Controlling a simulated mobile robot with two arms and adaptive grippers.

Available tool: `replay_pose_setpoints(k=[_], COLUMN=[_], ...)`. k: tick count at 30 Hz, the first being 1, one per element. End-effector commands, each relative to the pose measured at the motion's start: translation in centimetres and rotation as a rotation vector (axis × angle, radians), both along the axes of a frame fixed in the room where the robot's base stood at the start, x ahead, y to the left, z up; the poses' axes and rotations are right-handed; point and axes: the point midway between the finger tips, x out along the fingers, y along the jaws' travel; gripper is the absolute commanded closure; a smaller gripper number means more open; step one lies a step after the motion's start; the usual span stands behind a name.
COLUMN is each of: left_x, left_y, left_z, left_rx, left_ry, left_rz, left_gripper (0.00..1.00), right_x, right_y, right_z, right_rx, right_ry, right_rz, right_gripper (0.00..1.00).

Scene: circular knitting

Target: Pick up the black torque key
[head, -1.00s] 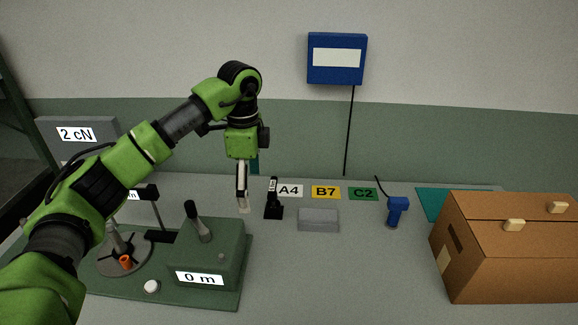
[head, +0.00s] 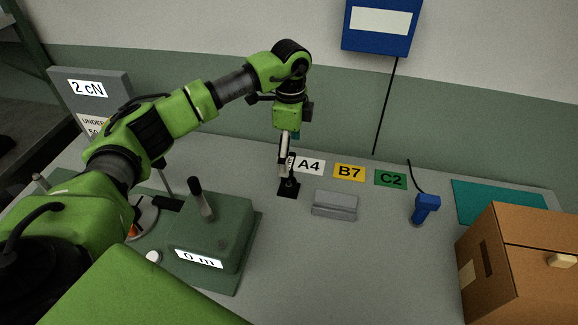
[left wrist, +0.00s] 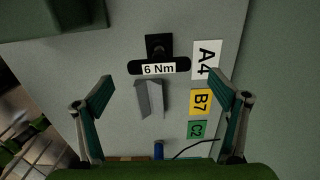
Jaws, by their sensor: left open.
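The black torque key (head: 290,187) stands upright on the bench, left of the grey block. In the left wrist view the torque key (left wrist: 159,46) shows from above, with a wide black bar and a white label reading 6 Nm. My left gripper (head: 284,165) points down and overlaps the key in the head view, partly hiding it. In the left wrist view my left gripper (left wrist: 160,78) is open, with its fingers wide apart, and the key lies between and slightly beyond the fingertips. Nothing is held. My right gripper is not in view.
A grey slotted block (head: 334,205) lies right of the key, with A4 (head: 309,166), B7 (head: 349,172) and C2 (head: 390,179) labels behind. A green machine (head: 212,232) stands left. A blue tool (head: 424,208) and cardboard box (head: 515,262) are to the right.

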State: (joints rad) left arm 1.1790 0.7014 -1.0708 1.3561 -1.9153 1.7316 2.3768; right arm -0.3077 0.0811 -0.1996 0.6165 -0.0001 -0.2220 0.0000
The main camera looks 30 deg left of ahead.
Motion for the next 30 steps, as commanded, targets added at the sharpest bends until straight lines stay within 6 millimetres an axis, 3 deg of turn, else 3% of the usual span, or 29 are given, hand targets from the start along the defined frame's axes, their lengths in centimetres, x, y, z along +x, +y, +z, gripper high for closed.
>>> replay_pose_setpoints(k=[7,11,15,23,24,29,30], left_x=[-0.2,-0.5,-0.4,-0.3,-0.3,-0.3,-0.3], left_y=[0.2,0.5,0.4,0.4,0.4,0.4,0.4], left_z=[-1.7,-3.6,-5.5,-6.1,-6.1,-6.0,-6.0], left_rx=[0.0,0.001,-0.001,-0.001,-0.001,-0.001,-0.001], left_ry=[0.004,0.005,0.001,-0.002,-0.002,-0.002,-0.002], left_rz=[0.0,0.0,0.0,-0.001,-0.001,0.0,0.0], left_gripper=[0.11,0.11,0.11,0.11,0.14,0.55,0.57], right_x=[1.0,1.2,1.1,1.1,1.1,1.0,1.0], right_y=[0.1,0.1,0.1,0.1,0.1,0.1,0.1], right_z=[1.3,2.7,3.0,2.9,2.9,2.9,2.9], right_rx=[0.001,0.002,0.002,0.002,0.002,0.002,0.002], right_ry=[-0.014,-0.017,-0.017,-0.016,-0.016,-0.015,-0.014], right_rz=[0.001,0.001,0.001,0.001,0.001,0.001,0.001], right_gripper=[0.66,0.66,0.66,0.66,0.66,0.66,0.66])
